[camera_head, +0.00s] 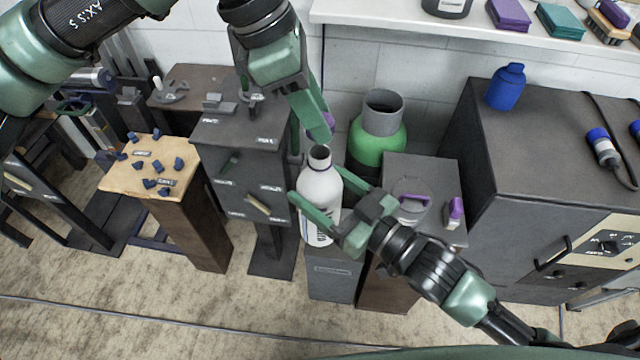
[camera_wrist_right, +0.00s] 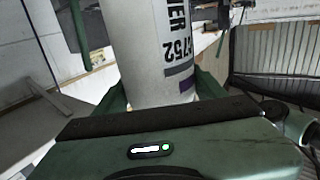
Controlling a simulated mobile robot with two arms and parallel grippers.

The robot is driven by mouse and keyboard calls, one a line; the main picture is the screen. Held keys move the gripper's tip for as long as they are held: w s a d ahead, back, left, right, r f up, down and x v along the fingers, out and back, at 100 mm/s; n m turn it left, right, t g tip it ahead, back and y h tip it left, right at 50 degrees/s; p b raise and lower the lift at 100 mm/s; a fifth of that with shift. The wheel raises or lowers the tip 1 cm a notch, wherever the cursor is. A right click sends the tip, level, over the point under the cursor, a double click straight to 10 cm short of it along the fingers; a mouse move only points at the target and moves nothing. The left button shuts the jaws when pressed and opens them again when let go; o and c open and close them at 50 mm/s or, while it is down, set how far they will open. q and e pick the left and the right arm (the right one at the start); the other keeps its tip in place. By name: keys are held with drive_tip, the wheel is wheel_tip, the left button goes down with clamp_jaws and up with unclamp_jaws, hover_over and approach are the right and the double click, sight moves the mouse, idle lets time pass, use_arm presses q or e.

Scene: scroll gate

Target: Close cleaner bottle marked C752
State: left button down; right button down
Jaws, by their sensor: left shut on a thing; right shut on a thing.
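The white cleaner bottle (camera_head: 320,186) stands upright on a small grey stand, its dark round mouth uncovered at the top. In the right wrist view the bottle (camera_wrist_right: 150,45) shows a label ending in "752"; the first character is partly cut off. My right gripper (camera_head: 319,192) is shut on the bottle's body, one finger on each side. My left gripper (camera_head: 323,130) is just above the bottle's mouth, pointing down. It is shut on a small purple cap (camera_head: 329,119), mostly hidden by the fingers. The cap looks apart from the bottle.
A green container with a grey collar (camera_head: 383,112) stands close behind the bottle. A grey stand (camera_head: 330,268) is under the bottle. A dark cabinet (camera_head: 540,140) with a blue bottle (camera_head: 506,86) is at right. A wooden-topped stand (camera_head: 150,172) with small blue pieces is at left.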

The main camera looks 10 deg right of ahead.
sight(322, 152)
use_arm(q)
drive_tip(key=shift+f, duration=1.4)
drive_tip(key=shift+f, duration=0.85)
drive_tip(key=shift+f, duration=0.55)
